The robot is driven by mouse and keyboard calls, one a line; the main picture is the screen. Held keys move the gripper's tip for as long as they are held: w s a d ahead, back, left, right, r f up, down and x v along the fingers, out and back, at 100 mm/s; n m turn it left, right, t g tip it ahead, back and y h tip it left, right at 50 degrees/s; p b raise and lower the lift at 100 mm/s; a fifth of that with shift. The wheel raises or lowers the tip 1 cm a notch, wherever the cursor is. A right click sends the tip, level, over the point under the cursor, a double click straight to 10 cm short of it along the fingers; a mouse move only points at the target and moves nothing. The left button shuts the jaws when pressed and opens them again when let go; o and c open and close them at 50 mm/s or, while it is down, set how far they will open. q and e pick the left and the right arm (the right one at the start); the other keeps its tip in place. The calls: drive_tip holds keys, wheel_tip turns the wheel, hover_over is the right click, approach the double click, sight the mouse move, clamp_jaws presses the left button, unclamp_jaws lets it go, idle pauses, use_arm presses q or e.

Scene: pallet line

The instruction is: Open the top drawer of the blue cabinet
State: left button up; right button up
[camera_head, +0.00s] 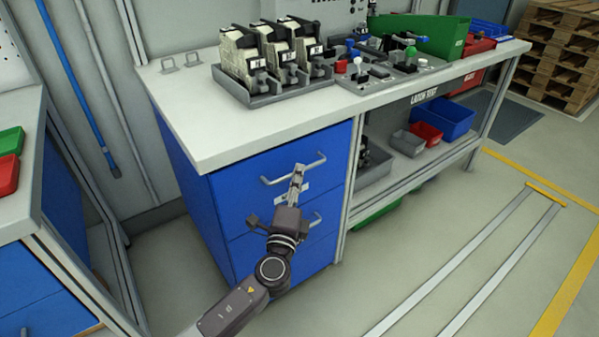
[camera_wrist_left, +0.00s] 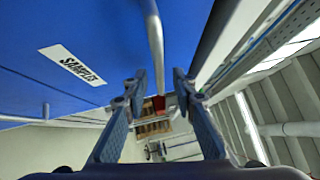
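The blue cabinet (camera_head: 228,197) stands under the left end of the grey-white workbench. Its top drawer (camera_head: 250,172) looks flush with the cabinet front. The drawer's silver bar handle (camera_head: 312,163) runs across its upper front; the handle also shows in the left wrist view (camera_wrist_left: 154,40). A white "SAMPLES" label (camera_wrist_left: 72,65) is on the blue front. My left gripper (camera_head: 297,172) is at the handle, partly covering it in the head view. In the left wrist view its fingers (camera_wrist_left: 158,85) are apart, with the bar between them and gaps on both sides. My right gripper is not in view.
A lower drawer handle (camera_head: 314,220) sits below my left gripper. A grey rack (camera_head: 268,98) of several devices stands on the bench (camera_head: 200,125). Another bench (camera_head: 22,208) is close on the left.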

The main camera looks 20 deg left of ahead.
use_arm(q)
drive_tip(key=shift+w+a+r, duration=0.15)
drive_tip(key=shift+w, duration=1.25)
drive_tip(key=shift+c, duration=0.5)
clamp_jaws()
